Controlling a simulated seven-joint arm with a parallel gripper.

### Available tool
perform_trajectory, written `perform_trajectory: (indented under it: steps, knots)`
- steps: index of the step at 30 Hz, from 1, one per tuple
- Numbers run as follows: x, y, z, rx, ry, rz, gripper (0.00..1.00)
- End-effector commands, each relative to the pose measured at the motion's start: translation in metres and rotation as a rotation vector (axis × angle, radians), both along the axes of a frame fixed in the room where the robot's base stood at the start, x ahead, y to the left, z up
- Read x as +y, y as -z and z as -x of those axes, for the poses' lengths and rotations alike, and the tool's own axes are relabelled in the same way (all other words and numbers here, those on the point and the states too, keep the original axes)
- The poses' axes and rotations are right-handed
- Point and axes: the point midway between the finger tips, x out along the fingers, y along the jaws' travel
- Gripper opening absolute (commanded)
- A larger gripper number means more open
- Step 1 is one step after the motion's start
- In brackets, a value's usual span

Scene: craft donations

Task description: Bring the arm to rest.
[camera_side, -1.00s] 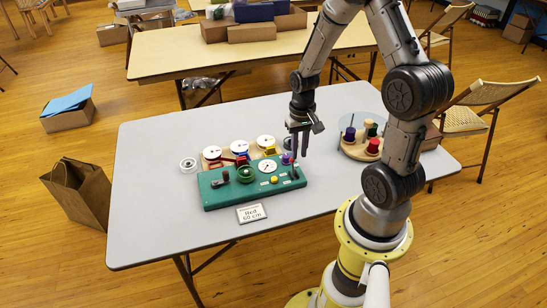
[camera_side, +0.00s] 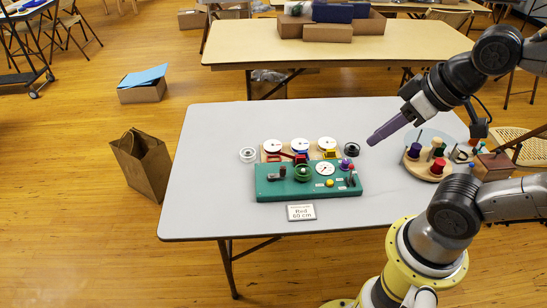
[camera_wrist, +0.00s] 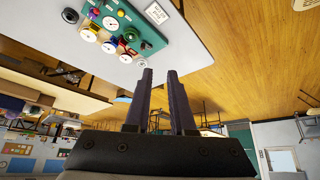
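My gripper (camera_side: 386,131) is above the right part of the grey table, its dark fingers pointing left and slightly down, clear of everything. In the wrist view my gripper (camera_wrist: 159,74) shows two fingers with an empty gap between them. The green board (camera_side: 308,182) sits on the table to the left, with a dial, a green spool and small knobs. White spools (camera_side: 272,146) stand behind it; they also show upside down in the wrist view (camera_wrist: 89,35). A card reading "Red 60 cm" (camera_side: 301,212) lies in front of the board.
A round wooden stand (camera_side: 423,171) with colored spools is on the table's right, under my arm. A black ring (camera_side: 352,149) and a white ring (camera_side: 248,155) lie beside the spools. The table's left part (camera_side: 210,190) is bare. A paper bag (camera_side: 142,163) stands on the floor.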

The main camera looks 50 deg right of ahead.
Motion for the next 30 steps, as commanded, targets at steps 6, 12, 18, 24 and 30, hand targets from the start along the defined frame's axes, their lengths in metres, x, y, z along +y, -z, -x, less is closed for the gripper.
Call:
perform_trajectory:
  steps: [6, 12, 18, 24, 30]
  knots:
    - [0.0, 0.006, 0.006, 0.042, -0.016, 0.011, 0.22]
    - [-0.001, 0.006, 0.005, 0.037, -0.005, 0.005, 0.42]
    - [-0.005, -0.018, -0.029, -0.08, 0.064, -0.016, 0.46]
    - [-0.032, -0.015, -0.094, -0.117, 0.212, -0.027, 0.46]
    - [-0.074, 0.021, -0.146, -0.095, 0.36, -0.031, 0.46]
